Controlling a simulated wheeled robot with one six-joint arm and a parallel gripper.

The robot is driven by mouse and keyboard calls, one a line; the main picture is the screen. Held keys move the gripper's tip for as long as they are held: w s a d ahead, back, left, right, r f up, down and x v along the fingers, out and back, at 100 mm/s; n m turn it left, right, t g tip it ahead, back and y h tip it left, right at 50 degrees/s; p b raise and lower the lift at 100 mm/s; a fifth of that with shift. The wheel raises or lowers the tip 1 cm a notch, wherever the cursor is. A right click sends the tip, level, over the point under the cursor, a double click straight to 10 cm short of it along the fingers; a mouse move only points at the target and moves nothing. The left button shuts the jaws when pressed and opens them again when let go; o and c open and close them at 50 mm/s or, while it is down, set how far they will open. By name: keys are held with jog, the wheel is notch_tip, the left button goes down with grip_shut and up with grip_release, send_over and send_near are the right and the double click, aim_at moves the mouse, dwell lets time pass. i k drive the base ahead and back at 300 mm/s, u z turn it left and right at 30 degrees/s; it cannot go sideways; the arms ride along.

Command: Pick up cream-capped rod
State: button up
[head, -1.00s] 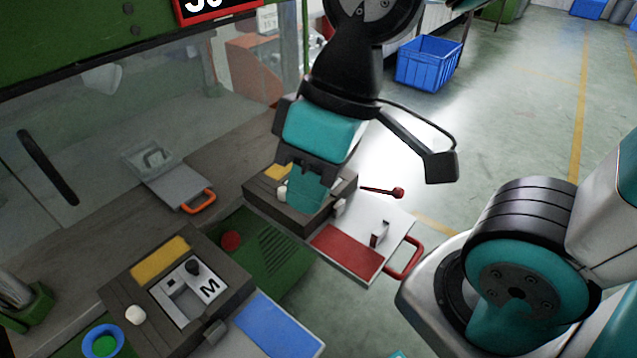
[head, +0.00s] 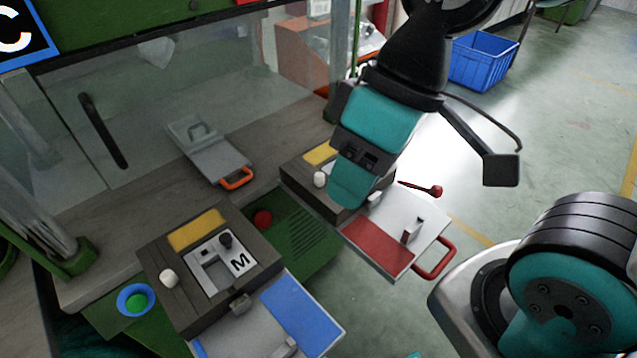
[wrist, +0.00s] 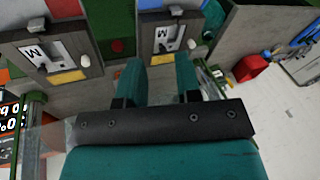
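Two cream-capped pieces are in view. The other cream cap (head: 320,180) stands on the farther mould box (head: 293,178), just left of my gripper (head: 352,192). Any rods below the caps are hidden. In the wrist view, my gripper (wrist: 160,62) has its two teal fingers apart with nothing between them. There the farther box's cream cap (wrist: 192,43) shows beyond the right fingertip, and the other cap (wrist: 60,50) lies far left. My gripper hides part of the farther box.
A red-knobbed lever (head: 433,191) sticks out to the right of my gripper. A tray with a red panel (head: 377,243) and a tray with a blue panel (head: 303,312) extend from the boxes. A grey lidded plate (head: 212,160) lies on the bench behind.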

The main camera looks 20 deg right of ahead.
aim_at(318, 177)
jog(key=k, duration=0.5)
jog(key=u, duration=1.8)
jog(key=i, duration=0.75)
jog(key=z, duration=1.3)
